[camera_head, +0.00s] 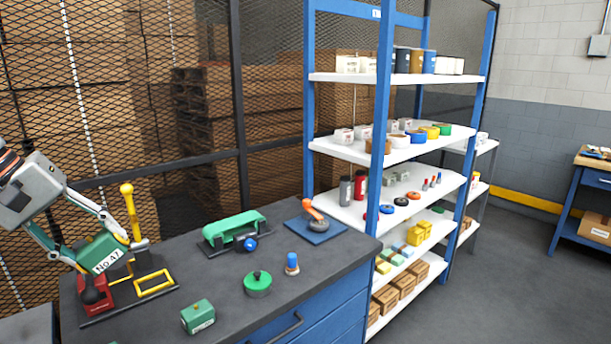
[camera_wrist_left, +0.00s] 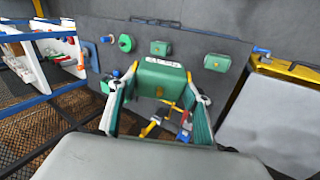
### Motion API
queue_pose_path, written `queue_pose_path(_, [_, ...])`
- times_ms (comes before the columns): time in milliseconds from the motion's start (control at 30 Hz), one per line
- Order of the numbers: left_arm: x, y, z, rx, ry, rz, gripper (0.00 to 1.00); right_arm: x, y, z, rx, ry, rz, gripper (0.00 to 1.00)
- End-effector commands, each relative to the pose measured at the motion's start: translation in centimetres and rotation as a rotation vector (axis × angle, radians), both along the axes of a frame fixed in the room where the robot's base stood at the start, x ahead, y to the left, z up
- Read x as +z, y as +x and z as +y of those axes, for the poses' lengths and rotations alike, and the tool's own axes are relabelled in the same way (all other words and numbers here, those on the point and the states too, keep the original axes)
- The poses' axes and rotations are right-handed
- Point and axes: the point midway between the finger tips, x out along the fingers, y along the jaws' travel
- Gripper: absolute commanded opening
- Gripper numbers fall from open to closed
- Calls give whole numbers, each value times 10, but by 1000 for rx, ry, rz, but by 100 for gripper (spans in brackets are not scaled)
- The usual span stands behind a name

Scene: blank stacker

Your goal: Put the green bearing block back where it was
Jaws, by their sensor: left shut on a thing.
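My left gripper (camera_head: 97,245) comes in from the left and is shut on a green block (camera_head: 107,256) with a white "No.47" label. In the left wrist view the green block (camera_wrist_left: 162,82) sits between the two fingers of my left gripper (camera_wrist_left: 160,95). The block is held above a dark base plate (camera_head: 125,303) that carries a red block (camera_head: 95,292), a yellow frame (camera_head: 154,282) and a yellow post (camera_head: 131,213). A second green block (camera_head: 198,317) stands on the bench near its front edge. My right gripper is not in view.
The dark bench (camera_head: 225,270) also carries a green machine (camera_head: 235,228), a round green knobbed part (camera_head: 257,284), a blue-capped piece (camera_head: 292,264) and an orange tool on a blue mat (camera_head: 312,230). A stocked shelf rack (camera_head: 385,150) stands to the right. Wire mesh runs behind.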

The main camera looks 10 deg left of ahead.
Motion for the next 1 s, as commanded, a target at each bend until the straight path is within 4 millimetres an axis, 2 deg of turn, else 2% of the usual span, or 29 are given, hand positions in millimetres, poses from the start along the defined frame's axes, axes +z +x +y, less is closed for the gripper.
queue_pose_path(100, [-48,11,-19,-116,-8,-4,0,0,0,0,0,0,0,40])
queue_pose_path(200, [-82,18,-39,-213,-8,-6,0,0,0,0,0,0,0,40])
queue_pose_path(367, [-128,26,-82,-379,-7,-7,0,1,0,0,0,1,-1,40])
queue_pose_path(500, [-162,29,-126,-535,-6,-6,0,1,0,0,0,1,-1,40])
queue_pose_path(700, [-194,28,-179,-721,-4,-6,0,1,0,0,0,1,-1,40])
queue_pose_path(833, [-204,27,-198,-794,-1,-5,0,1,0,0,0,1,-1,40])
queue_pose_path(1000, [-208,26,-207,-829,4,-6,0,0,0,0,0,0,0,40])
